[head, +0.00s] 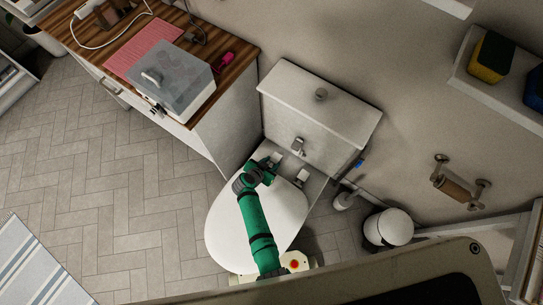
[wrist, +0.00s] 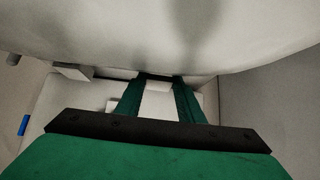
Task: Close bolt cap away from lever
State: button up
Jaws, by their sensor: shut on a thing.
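The white toilet (head: 255,225) stands below its tank, with a silver lever (head: 298,145) on the tank front. Two small white bolt caps show at the back of the seat: one on the left (head: 277,156), one on the right (head: 303,177). My green gripper (head: 272,163) reaches over the seat to the left cap. In the wrist view my gripper's fingers (wrist: 158,82) are shut on that cap (wrist: 158,87), which shows white between the fingertips. The right cap (wrist: 72,71) stands apart, at the left in the wrist view. Whether the held cap is fully down is hidden.
The tank (head: 320,105) rises behind the caps. A wooden-topped cabinet (head: 225,55) stands close on the left. A toilet brush (head: 343,200) and a white bin (head: 388,229) stand on the right.

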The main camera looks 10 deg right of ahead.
jog(key=o, duration=1.1)
jog(key=shift+c, duration=0.2)
jog(key=v, duration=1)
jog(key=shift+s+a+r, duration=0.15)
jog(key=shift+s+r, duration=0.05)
jog(key=shift+r, duration=0.1)
